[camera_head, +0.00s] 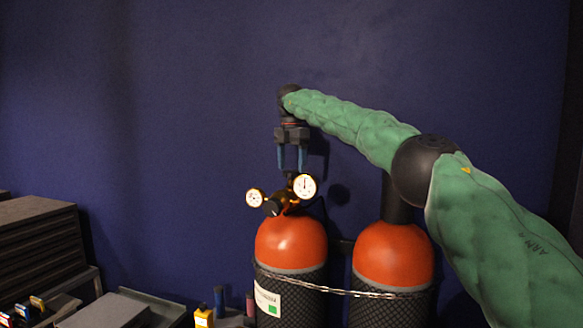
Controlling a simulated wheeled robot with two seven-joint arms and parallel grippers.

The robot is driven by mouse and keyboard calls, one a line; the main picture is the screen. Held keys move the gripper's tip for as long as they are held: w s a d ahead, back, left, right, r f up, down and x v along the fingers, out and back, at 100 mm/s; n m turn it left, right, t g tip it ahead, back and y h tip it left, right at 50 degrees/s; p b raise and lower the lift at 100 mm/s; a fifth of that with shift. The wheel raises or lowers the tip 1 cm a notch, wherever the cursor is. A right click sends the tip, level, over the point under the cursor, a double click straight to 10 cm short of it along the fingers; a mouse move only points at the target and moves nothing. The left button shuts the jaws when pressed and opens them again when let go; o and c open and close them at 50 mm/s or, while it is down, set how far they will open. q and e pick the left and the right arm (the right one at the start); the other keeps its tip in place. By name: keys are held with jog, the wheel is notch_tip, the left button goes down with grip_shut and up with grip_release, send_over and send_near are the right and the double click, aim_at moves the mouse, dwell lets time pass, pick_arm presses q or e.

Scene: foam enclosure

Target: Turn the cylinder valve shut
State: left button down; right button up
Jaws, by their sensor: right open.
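Two gas cylinders with orange tops and dark mesh sleeves stand side by side against the wall. The left cylinder (290,243) carries a brass-coloured valve and regulator (285,197) with two round white gauges, a larger one (305,186) and a smaller one (256,198). My right gripper (291,170) points down directly above the valve, its blue fingers apart. The fingertips are close to the valve top; I cannot tell if they touch it. The right cylinder (393,256) has a dark cap, partly behind my arm. My left gripper is out of view.
A chain (340,291) runs across both cylinders. A dark drawer cabinet (40,245) stands at the left. A grey box (105,312), a yellow bottle (203,317) and small coloured items lie at the lower left. The dark blue wall is close behind the cylinders.

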aim_at(291, 171)
notch_tip(291, 171, up, 4)
jog(key=shift+a+f, duration=0.15)
jog(key=shift+r+p, duration=0.35)
jog(key=shift+r, duration=0.6)
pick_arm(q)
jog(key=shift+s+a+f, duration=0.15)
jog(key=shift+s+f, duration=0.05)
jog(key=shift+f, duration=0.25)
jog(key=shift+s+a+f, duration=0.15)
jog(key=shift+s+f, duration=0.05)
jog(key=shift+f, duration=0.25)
pick_arm(e)
jog(key=shift+r, duration=0.55)
jog(key=shift+f, duration=0.1)
